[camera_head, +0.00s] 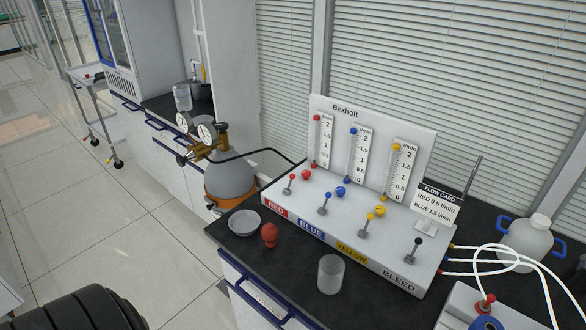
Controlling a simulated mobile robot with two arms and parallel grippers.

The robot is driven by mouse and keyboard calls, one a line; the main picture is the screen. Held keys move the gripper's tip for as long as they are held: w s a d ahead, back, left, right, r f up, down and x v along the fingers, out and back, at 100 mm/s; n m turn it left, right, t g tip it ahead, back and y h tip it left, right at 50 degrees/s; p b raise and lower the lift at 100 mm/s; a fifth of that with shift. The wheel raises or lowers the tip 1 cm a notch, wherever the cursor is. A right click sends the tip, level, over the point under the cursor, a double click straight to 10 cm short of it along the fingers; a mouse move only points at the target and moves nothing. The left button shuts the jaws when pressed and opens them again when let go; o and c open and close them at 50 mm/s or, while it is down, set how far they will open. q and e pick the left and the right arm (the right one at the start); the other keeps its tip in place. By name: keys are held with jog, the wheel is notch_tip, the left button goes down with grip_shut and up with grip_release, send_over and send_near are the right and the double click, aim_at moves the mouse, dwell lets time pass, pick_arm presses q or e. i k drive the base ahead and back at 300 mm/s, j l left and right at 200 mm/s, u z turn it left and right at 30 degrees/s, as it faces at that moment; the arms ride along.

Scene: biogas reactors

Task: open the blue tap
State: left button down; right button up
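The gas panel marked "Bexholt" (374,124) stands on the black bench top. Above its BLUE label (311,229) is a small lever with a blue tip (325,204), standing roughly upright. A round blue knob (340,192) sits just behind it. The blue flow tube (355,155) stands behind these, with a blue piece at its top and another at its foot. I cannot tell its float height. The flow card (437,205) reads RED 0.5 l/min and BLUE 1.5 l/min. Neither of my grippers is in view.
Red, yellow and black levers share the panel. In front stand a red bulb-like object (269,234), a glass beaker (330,274) and a shallow dish (244,223). A gas cylinder with gauges (230,180) is left. White hoses (500,249) and a jug (527,243) are right.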

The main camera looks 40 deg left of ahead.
aim_at(328, 195)
jog(key=j, duration=1.3)
